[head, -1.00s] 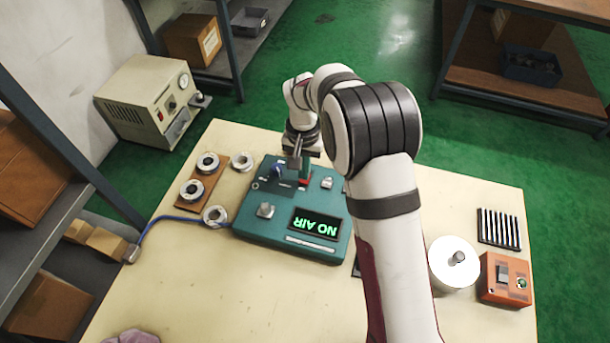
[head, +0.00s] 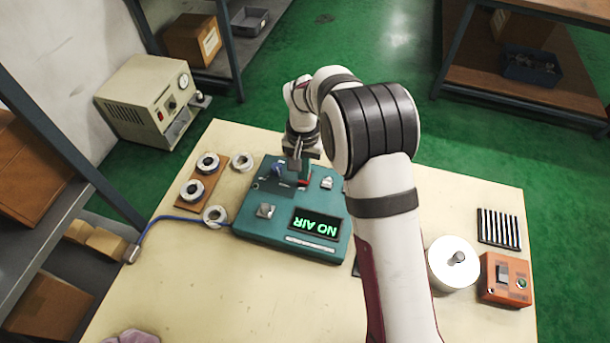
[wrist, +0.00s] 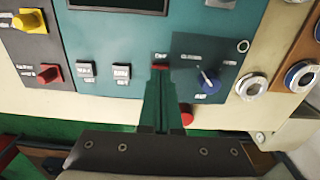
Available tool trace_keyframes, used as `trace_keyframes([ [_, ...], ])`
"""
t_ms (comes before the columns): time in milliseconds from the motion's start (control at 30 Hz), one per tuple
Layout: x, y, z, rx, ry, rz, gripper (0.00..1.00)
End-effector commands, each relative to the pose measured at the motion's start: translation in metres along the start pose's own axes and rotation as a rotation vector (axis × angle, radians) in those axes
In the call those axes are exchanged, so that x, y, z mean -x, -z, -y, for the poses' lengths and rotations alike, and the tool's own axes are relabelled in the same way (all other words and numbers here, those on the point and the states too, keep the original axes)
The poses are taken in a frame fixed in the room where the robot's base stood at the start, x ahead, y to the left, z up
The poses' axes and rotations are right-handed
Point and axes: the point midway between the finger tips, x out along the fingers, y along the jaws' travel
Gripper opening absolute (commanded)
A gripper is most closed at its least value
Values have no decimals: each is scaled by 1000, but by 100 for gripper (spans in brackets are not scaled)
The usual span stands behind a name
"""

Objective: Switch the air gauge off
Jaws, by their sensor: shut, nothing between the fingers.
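The air gauge (head: 265,225) is a teal box on the table, and its display (head: 316,224) shows green "NO AIR" letters, upside down in the head view. In the wrist view its top (wrist: 105,45) carries a blue knob (wrist: 208,83) just right of my fingers, and a small red part (wrist: 160,67) shows right at my fingertips. A red button (wrist: 187,117) lies beside the fingers. My gripper (head: 296,172) is shut and empty, pointing down over the gauge's far edge. I cannot tell whether the fingertips touch the red part; they partly cover it.
Metal rings (head: 207,163) lie on and around a brown board left of the gauge. A blue hose (head: 172,219) runs to the gauge's left side. A white disc (head: 453,263) and an orange box (head: 506,279) stand at the right. The front of the table is mostly clear.

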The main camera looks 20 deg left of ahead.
Motion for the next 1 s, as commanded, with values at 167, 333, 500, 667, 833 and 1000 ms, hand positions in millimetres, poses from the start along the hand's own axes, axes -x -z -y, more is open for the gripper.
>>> trace_keyframes([
  [167, -3, 0, 0, 0, 0, 1, 0],
  [333, -6, 0, 0, 0, -1, 1, 0],
  [500, -8, 0, 0, 0, 0, 1, 0],
  [667, -10, 0, 0, 0, 0, 0, 0],
  [833, -13, 0, 0, 0, 0, 0, 0],
  [1000, -13, 0, 0, 0, 0, 0, 0],
])
